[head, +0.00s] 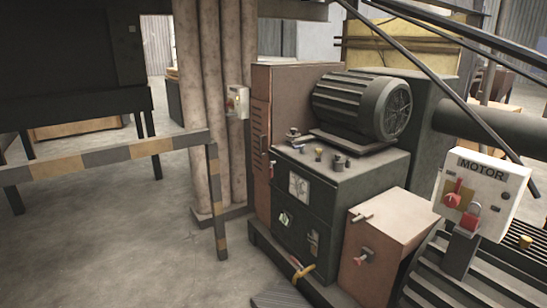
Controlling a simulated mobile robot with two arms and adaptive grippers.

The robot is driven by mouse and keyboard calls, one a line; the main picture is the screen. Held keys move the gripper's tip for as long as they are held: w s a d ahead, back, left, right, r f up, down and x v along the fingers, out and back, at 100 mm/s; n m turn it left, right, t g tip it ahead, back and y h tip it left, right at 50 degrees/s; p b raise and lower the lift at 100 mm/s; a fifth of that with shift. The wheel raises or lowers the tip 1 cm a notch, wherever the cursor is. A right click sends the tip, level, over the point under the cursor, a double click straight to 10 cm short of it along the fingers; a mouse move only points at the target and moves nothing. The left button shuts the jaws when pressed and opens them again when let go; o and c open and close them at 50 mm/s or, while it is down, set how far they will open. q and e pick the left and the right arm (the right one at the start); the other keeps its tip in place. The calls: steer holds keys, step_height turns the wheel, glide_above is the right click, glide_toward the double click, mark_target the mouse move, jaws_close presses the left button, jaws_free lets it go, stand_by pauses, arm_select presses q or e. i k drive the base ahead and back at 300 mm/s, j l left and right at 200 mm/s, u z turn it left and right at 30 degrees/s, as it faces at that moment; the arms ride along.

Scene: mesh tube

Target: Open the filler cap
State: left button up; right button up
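Neither of my grippers shows in the head view. A dark machine cabinet (335,195) stands right of the middle. Several small fittings sit on its top, including a yellowish one (318,153) and a dark one (338,162). Another small yellow cap-like part (525,241) stands on the ribbed surface at the far right. I cannot tell which of these is the filler cap, or whether any is open.
A ribbed motor (350,103) sits behind the fittings. A "MOTOR" box (482,190) with a red switch and padlock stands at right. A brown box (388,240) juts out in front. A striped barrier (105,160) crosses the left. The floor at lower left is clear.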

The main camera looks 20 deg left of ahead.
mark_target(337, 160)
steer(key=u, duration=0.2)
steer(key=i+l+u, duration=0.15)
steer(key=i+u, duration=0.15)
steer(key=i, duration=0.25)
steer(key=i+l+u, duration=0.3)
steer(key=i, duration=0.2)
